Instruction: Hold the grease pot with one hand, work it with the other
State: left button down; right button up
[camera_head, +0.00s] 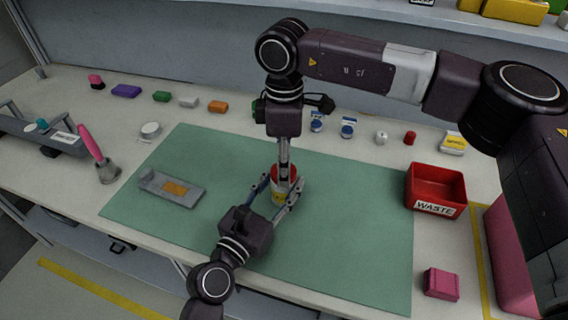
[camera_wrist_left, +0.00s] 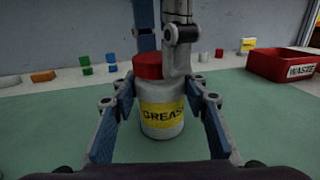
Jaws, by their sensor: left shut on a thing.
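The grease pot (camera_head: 279,196) stands upright on the green mat, white with a yellow label and a red lid (camera_wrist_left: 147,66). My left gripper (camera_head: 281,186) is shut around the pot's body from the front, one finger on each side; the pot (camera_wrist_left: 162,122) also shows between its fingers in the left wrist view. My right gripper (camera_head: 284,160) points straight down at the red lid from above. In the left wrist view one of its fingers (camera_wrist_left: 181,60) covers the lid's right part and another part is behind the lid. Whether it grips the lid is unclear.
A grey tray with an orange patch (camera_head: 172,188) lies on the mat's left. A red WASTE bin (camera_head: 436,187) and a pink box (camera_head: 441,284) are at the right. A pink-handled brush (camera_head: 92,145) stands at the left. Several small coloured blocks and jars line the back.

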jog(key=shift+m, duration=0.6)
jog(key=o, duration=0.8)
jog(key=shift+r, duration=0.1)
jog(key=shift+r, duration=2.2)
jog(key=shift+c, duration=0.4)
